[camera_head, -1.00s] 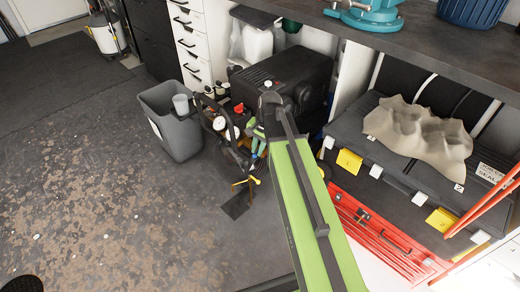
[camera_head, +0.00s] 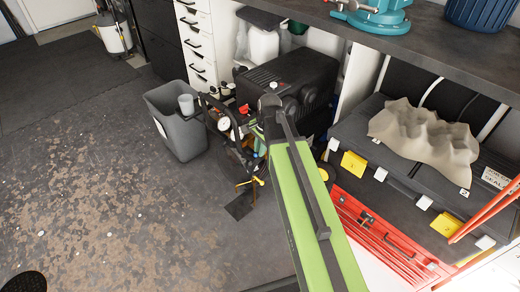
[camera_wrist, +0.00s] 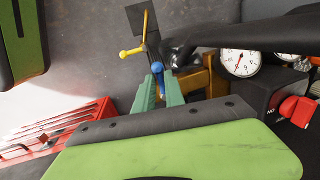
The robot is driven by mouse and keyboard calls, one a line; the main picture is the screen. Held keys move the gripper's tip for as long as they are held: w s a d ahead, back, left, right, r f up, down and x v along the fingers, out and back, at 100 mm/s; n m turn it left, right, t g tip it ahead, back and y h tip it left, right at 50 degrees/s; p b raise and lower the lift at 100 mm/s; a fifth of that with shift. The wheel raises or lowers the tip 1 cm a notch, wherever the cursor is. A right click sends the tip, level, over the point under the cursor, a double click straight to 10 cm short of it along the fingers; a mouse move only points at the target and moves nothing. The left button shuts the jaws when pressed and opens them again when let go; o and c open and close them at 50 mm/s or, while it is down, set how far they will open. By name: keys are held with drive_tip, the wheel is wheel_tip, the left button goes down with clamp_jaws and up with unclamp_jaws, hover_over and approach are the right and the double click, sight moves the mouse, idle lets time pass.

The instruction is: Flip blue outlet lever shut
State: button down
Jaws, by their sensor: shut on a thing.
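The blue outlet lever (camera_wrist: 158,68) has a round blue tip and shows in the wrist view just at the ends of my green fingers. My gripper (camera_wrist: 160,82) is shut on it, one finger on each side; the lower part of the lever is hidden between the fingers. In the head view my gripper (camera_head: 259,146) is low beside the black compressor (camera_head: 293,85), and the lever cannot be made out clearly there.
A yellow lever (camera_wrist: 133,52) stands just left of the blue one. A white dial gauge (camera_wrist: 240,63) and a red switch (camera_wrist: 297,110) are to the right. A red tool tray (camera_wrist: 60,130) lies lower left. A grey bin (camera_head: 180,130) stands left of the compressor.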

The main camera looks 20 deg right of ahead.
drive_tip(key=shift+a, duration=0.2)
drive_tip(key=c, duration=1.5)
unclamp_jaws()
drive_tip(key=shift+d, duration=0.1)
drive_tip(key=shift+r, duration=0.1)
drive_tip(key=s+r+p, duration=0.1)
drive_tip(key=r+p, duration=0.4)
drive_tip(key=s+d+r+p, duration=0.1)
drive_tip(key=r+p, duration=0.5)
drive_tip(key=s+r+p, duration=0.1)
drive_tip(key=r+p, duration=0.4)
drive_tip(key=p, duration=0.1)
drive_tip(key=shift+d+r, duration=0.25)
drive_tip(key=shift+r, duration=0.15)
